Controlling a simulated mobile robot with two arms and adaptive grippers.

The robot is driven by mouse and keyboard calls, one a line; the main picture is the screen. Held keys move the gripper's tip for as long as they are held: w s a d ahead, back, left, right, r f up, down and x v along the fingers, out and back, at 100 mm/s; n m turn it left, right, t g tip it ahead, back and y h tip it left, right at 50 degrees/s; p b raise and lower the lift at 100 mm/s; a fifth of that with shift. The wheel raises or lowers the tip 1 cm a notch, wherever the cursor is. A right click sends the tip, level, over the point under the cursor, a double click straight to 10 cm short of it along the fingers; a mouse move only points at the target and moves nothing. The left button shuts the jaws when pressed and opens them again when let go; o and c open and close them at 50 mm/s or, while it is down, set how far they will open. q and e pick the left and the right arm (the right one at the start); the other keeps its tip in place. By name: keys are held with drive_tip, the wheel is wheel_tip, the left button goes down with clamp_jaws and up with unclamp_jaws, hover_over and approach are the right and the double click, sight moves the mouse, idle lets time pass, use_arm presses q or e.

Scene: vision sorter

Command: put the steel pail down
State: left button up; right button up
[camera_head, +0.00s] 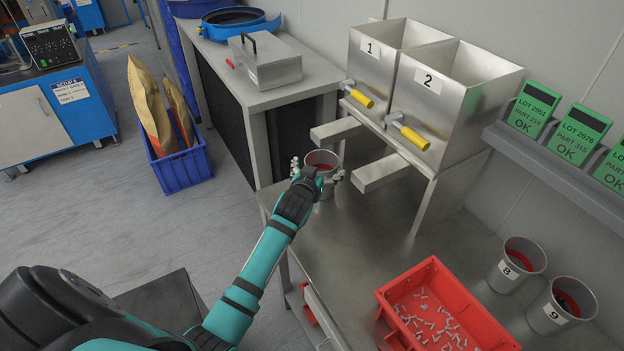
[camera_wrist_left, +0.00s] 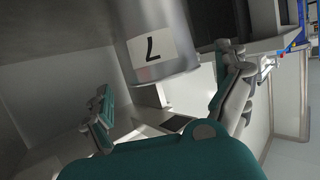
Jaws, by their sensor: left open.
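A steel pail (camera_head: 325,187) with red inside stands upright at the far left end of the steel bench (camera_head: 372,245), near the end of chute 1. My left gripper (camera_head: 316,172) is at it, with fingers spread on either side. In the left wrist view the pail (camera_wrist_left: 190,62) shows a white label, seen turned over, which looks like a 7. My left gripper (camera_wrist_left: 170,72) is open there, with clear gaps between the fingers and the pail. The contact of the pail's base with the bench is hidden. My right gripper is out of view.
Hoppers 1 (camera_head: 366,66) and 2 (camera_head: 450,105) stand beside the pail with chutes (camera_head: 384,172) jutting out close to it. A red bin (camera_head: 455,292) of small parts and pails 8 (camera_head: 508,275) and 9 (camera_head: 552,315) lie nearer. The middle of the bench is clear.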

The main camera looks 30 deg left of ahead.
use_arm(q)
drive_tip(key=v, duration=0.7)
drive_tip(key=shift+s, duration=0.25)
